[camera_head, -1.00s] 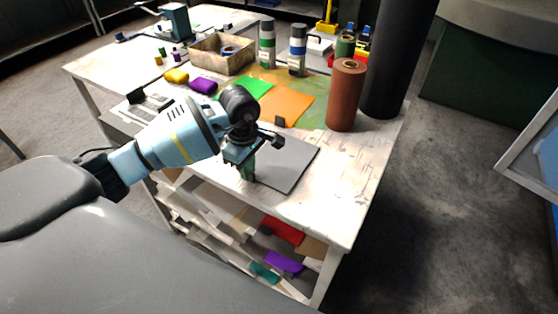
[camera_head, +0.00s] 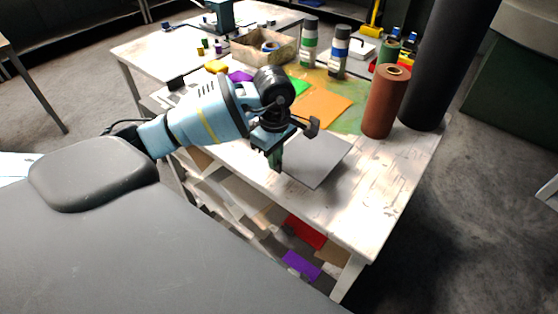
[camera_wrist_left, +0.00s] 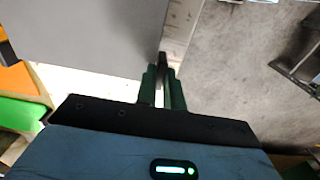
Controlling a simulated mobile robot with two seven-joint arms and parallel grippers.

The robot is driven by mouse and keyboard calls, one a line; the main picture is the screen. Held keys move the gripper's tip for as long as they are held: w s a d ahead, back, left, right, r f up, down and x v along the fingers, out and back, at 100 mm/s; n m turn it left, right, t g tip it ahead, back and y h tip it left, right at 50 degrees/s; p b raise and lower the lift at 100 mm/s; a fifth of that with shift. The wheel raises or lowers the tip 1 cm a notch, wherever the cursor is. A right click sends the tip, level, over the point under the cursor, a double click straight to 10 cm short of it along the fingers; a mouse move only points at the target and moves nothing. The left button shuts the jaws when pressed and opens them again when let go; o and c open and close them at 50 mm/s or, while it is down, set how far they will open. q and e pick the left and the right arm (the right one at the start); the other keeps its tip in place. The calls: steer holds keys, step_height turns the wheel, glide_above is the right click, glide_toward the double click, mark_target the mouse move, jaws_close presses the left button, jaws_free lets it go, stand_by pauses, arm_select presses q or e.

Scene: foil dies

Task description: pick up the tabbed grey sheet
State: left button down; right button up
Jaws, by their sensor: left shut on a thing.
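The grey sheet (camera_head: 318,160) shows near the front edge of the white table, close to level. It also fills the upper left of the left wrist view (camera_wrist_left: 85,38). Its dark tab (camera_wrist_left: 163,63) is between the green fingertips of my left gripper (camera_wrist_left: 163,88), which is shut on it. In the head view my left gripper (camera_head: 275,160) is at the sheet's left corner, partly hidden by its own wrist. The sheet appears slightly above the tabletop; the exact gap is hard to tell. My right gripper is not in view.
An orange sheet (camera_head: 325,103) and a green sheet (camera_head: 299,86) lie behind. A brown roll (camera_head: 384,103) and a tall black roll (camera_head: 447,65) stand at the right. The table's front right corner (camera_head: 365,245) is clear. A shelf below holds coloured sheets.

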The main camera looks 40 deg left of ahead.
arm_select(q)
steer(key=s+a+r+b, duration=0.1)
steer(key=s+a, duration=0.1)
steer(key=s, duration=1.3)
steer(key=shift+a+r, duration=0.15)
steer(key=shift+a, duration=0.05)
steer(key=w+d+r+m, duration=0.1)
steer(key=w+d+m, duration=0.4)
steer(key=d+m, duration=0.6)
steer(key=m, duration=0.6)
steer(key=shift+d+r, duration=0.2)
steer(key=shift+r, duration=0.15)
